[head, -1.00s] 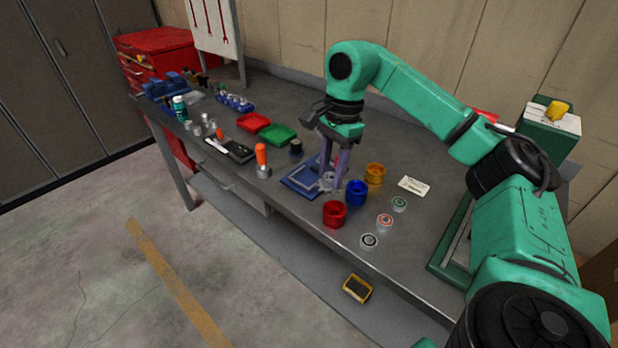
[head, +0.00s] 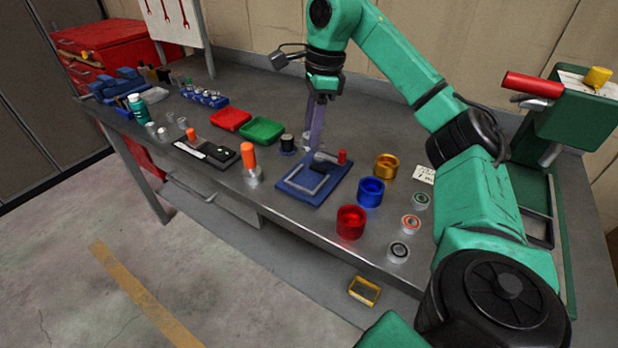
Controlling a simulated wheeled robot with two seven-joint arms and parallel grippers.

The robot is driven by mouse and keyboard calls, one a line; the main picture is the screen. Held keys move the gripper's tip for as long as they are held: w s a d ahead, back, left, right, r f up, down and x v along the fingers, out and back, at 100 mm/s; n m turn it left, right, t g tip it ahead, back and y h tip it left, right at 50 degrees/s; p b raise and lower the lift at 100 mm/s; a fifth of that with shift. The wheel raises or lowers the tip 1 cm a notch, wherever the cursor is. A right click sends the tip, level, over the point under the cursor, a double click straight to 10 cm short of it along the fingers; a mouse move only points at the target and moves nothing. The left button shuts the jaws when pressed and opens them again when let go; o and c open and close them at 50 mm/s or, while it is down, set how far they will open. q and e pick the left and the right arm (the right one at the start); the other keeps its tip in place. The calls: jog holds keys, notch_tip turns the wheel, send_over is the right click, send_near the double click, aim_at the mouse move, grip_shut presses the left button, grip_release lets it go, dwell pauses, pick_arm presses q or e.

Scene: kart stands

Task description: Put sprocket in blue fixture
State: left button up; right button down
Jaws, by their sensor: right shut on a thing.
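My right gripper (head: 315,127) points down over the bench, behind the blue plate. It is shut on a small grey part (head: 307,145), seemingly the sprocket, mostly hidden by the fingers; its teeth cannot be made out. A blue round cup-like fixture (head: 370,193) stands upright in front and to the right of the gripper, apart from it. Its opening looks empty. A flat blue plate (head: 300,192) with a grey angled bar and a red peg (head: 342,157) lies nearer the gripper. My left gripper is not in view.
A red cup (head: 351,223) and a yellow cup (head: 386,167) flank the blue one. Several small ringed discs (head: 411,224) lie to the right. A black-topped cylinder (head: 287,144) and a green tray (head: 262,132) are left of the gripper. A green machine (head: 565,125) stands at right.

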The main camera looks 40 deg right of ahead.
send_over(307, 181)
jog(key=f, duration=0.5)
jog(key=shift+d+f, duration=0.35)
jog(key=shift+f, duration=0.05)
notch_tip(307, 181, down, 3)
jog(key=shift+s+r, duration=0.1)
jog(key=shift+r, duration=0.1)
notch_tip(307, 181, down, 2)
jog(key=shift+s+f, duration=0.1)
jog(key=shift+f, duration=0.1)
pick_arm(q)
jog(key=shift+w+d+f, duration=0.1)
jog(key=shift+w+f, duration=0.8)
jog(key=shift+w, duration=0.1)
pick_arm(e)
jog(key=shift+f, duration=0.15)
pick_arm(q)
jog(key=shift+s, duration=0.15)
pick_arm(e)
jog(key=c, duration=0.7)
grip_release()
jog(key=shift+c, duration=0.2)
